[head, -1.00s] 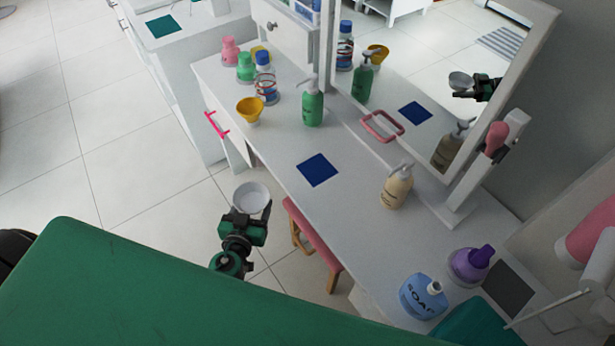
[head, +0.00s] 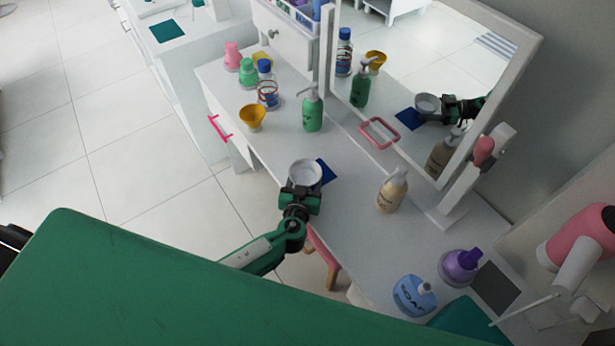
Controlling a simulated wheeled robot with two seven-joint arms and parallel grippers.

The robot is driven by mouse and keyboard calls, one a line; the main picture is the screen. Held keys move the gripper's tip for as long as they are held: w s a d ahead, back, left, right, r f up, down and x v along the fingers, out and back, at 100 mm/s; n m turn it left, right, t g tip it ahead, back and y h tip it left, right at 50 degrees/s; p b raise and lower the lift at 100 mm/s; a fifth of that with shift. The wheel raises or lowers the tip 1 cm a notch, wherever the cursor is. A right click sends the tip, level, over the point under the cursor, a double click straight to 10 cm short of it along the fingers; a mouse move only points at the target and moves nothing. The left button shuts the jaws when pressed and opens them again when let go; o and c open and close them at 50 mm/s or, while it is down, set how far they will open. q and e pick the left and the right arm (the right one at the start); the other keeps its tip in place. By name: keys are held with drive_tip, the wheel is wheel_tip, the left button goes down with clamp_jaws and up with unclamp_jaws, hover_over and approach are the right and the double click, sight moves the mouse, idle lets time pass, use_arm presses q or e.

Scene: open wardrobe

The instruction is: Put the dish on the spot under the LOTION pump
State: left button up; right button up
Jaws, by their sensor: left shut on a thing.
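My left gripper (head: 302,190) is shut on a small white dish (head: 305,172). It holds the dish upright over the front edge of the white dressing table (head: 345,215). The dish partly covers a dark blue square spot (head: 327,171) on the tabletop. A cream pump bottle (head: 391,193) stands to the right of the dish, and a green pump bottle (head: 312,112) stands behind it. The labels on both are too small to read, so I cannot tell which is the lotion. My right gripper is not in view.
A yellow cup (head: 252,117) and several bottles stand at the table's far left. A blue soap bottle (head: 414,295), a purple bottle (head: 461,266) and a grey square (head: 497,288) are at the near right. A mirror (head: 430,85) rises along the back.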

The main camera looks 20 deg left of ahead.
use_arm(q)
drive_tip(key=shift+w+d, duration=0.35)
drive_tip(key=shift+w, duration=0.1)
drive_tip(key=shift+f, duration=0.1)
drive_tip(key=shift+s, duration=0.1)
